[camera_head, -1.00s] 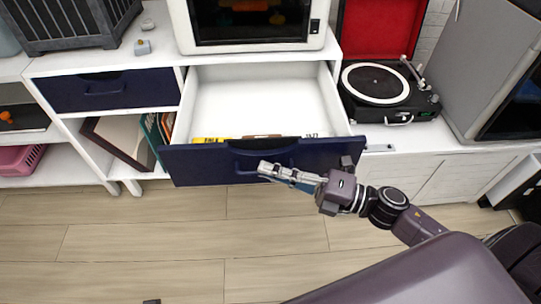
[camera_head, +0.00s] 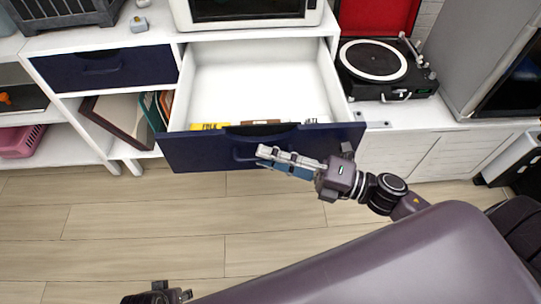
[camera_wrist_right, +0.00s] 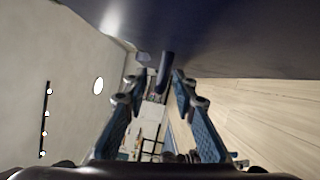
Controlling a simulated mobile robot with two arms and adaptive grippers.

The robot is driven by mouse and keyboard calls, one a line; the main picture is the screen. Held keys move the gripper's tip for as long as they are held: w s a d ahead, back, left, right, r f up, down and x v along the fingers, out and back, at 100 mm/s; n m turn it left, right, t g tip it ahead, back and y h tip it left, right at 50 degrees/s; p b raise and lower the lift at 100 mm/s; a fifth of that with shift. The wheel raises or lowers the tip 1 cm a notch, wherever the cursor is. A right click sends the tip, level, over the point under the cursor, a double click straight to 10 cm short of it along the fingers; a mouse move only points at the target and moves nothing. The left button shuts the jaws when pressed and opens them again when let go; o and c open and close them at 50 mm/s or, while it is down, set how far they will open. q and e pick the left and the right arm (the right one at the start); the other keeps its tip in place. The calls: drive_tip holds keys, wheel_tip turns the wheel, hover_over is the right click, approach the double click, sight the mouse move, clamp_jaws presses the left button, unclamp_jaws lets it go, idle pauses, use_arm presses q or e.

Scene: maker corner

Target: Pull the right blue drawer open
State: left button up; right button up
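The right blue drawer (camera_head: 200,153) stands well out of the white cabinet in the head view, its white interior showing. Its dark blue handle (camera_head: 240,153) is on the front panel, partly hidden by my right gripper (camera_head: 262,153). In the right wrist view the handle (camera_wrist_right: 165,72) lies between the fingertips of my right gripper (camera_wrist_right: 160,76), nearer the right finger. The two fingers stand apart with a visible gap beside the handle. Of my left gripper (camera_head: 187,295), only a small part shows at the bottom edge, and its fingers cannot be made out.
The left blue drawer (camera_head: 105,68) is shut. A few flat items, one yellow (camera_head: 208,126), lie inside the open drawer along its front. A record player (camera_head: 385,70) and a white oven (camera_head: 250,15) stand on the cabinet. The wooden floor (camera_head: 150,225) before it is clear.

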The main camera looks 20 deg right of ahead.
idle(0.3)
drive_tip(key=v, duration=1.2)
